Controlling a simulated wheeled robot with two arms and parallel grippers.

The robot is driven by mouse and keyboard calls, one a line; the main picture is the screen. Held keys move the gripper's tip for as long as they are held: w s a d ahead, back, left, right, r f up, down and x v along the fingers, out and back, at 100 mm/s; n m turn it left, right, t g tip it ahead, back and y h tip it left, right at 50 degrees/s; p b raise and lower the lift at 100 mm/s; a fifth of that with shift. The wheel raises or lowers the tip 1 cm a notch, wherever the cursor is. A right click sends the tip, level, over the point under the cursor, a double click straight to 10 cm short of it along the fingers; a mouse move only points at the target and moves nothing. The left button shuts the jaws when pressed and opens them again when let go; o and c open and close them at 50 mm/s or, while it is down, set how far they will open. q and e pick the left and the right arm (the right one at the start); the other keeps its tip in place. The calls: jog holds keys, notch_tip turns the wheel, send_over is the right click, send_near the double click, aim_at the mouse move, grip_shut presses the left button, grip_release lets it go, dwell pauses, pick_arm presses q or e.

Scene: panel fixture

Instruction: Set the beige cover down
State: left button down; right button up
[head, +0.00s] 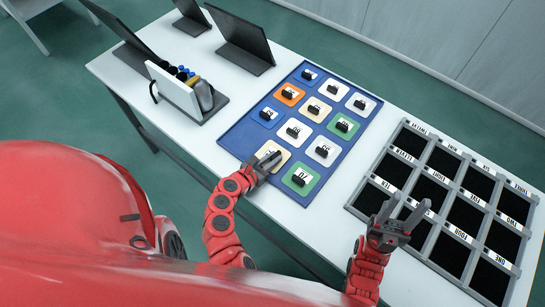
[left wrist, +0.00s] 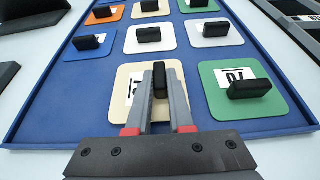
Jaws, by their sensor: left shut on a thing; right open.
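The beige cover (head: 272,147) with a black handle is at the near left of the blue tray (head: 233,140). It also shows in the left wrist view (left wrist: 128,76), with a partly hidden white label. My left gripper (head: 265,161) is shut on its black handle, and the fingers hide part of the cover. The cover looks flat and level with its neighbours; I cannot tell whether it touches the tray. My right gripper (head: 402,212) is open and empty above the near left part of the black compartment panel (head: 424,257).
A green cover (head: 312,186) sits close to the right of the held cover. Several white, orange, blue and green covers fill the tray behind. A holder with a white board (head: 174,90) and dark stands (head: 245,40) are at the back left. Bare white table separates tray and panel.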

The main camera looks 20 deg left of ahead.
pick_arm(q)
jog(key=shift+f, duration=0.2)
jog(key=shift+f, duration=0.2)
jog(key=c, duration=0.8)
grip_release()
jog(key=shift+r, duration=0.15)
jog(key=shift+s+a+r+b, duration=0.1)
jog(key=shift+s+a+b, duration=0.2)
jog(key=shift+s, duration=0.15)
jog(key=b+v, duration=0.3)
jog(key=v, duration=0.6)
jog(key=shift+s+a+r+b, duration=0.1)
jog(key=shift+s+b, duration=0.2)
jog(key=shift+b, duration=0.1)
jog(key=shift+s+a+r, duration=0.1)
jog(key=shift+s+r, duration=0.25)
jog(key=shift+s, duration=0.25)
